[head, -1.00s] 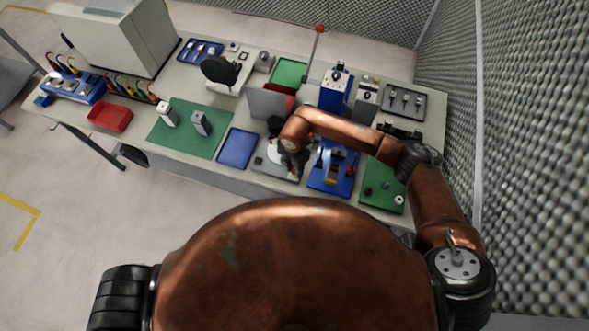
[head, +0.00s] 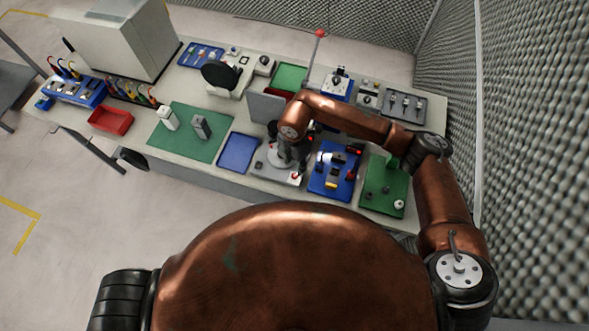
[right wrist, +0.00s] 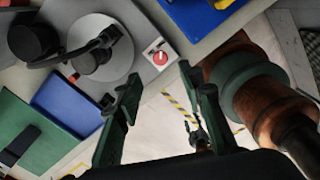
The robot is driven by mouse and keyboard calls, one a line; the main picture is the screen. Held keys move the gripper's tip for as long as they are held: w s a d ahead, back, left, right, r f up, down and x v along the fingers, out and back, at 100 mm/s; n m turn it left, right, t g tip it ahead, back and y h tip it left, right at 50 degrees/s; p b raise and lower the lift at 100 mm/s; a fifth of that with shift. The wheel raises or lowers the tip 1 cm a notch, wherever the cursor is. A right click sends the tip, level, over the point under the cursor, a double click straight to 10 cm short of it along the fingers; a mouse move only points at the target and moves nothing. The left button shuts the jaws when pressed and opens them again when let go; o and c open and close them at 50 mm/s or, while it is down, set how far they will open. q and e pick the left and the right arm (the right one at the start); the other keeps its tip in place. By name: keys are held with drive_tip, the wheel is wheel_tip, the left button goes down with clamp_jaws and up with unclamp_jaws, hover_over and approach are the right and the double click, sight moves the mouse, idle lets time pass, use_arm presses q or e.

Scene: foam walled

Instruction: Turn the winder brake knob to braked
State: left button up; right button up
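The winder (head: 271,163) is a grey base with a pale round disc and a black arm, near the front edge of the bench. Its brake knob is red on a white square plate at the winder's corner, in the head view (head: 295,176) and in the right wrist view (right wrist: 159,57). I cannot read the knob's setting. My right gripper (right wrist: 160,82) is open and empty, with its dark green fingers apart. The knob shows beyond and between the fingertips, not touched. In the head view my right forearm largely hides this gripper. My left gripper is not seen.
A blue tray (head: 238,152) lies left of the winder, and a blue fixture board (head: 322,185) lies close on its right. A green board (head: 372,195) is farther right. An upright grey panel (head: 264,108) stands behind the winder. The foam wall is at right.

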drive_tip(key=shift+r, duration=1.6)
